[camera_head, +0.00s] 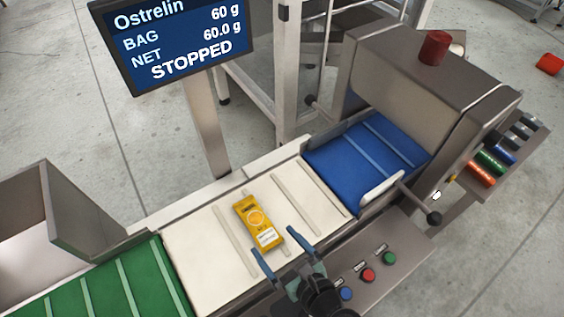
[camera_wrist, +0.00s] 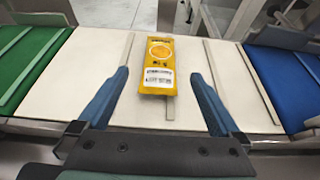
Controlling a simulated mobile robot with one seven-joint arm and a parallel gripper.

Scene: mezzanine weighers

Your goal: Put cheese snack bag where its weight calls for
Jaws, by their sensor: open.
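The cheese snack bag (camera_head: 257,222) is a small yellow packet with a white label, lying flat on the white weighing belt (camera_head: 193,262). It also shows in the wrist view (camera_wrist: 158,68), ahead of my fingertips and between their lines. My gripper (camera_head: 291,249) is open and empty, at the front edge of the white belt just short of the bag. Its two blue fingers show in the wrist view (camera_wrist: 160,80). The screen (camera_head: 180,42) reads Ostrelin, BAG 60 g, NET 60.0 g, STOPPED.
A green belt (camera_head: 105,290) adjoins on the left, with a metal bin (camera_head: 75,210) behind it. A blue belt (camera_head: 368,155) on the right leads under a metal hood (camera_head: 420,75) with a red beacon (camera_head: 434,47). Blue, red and green buttons (camera_head: 368,274) line the front panel.

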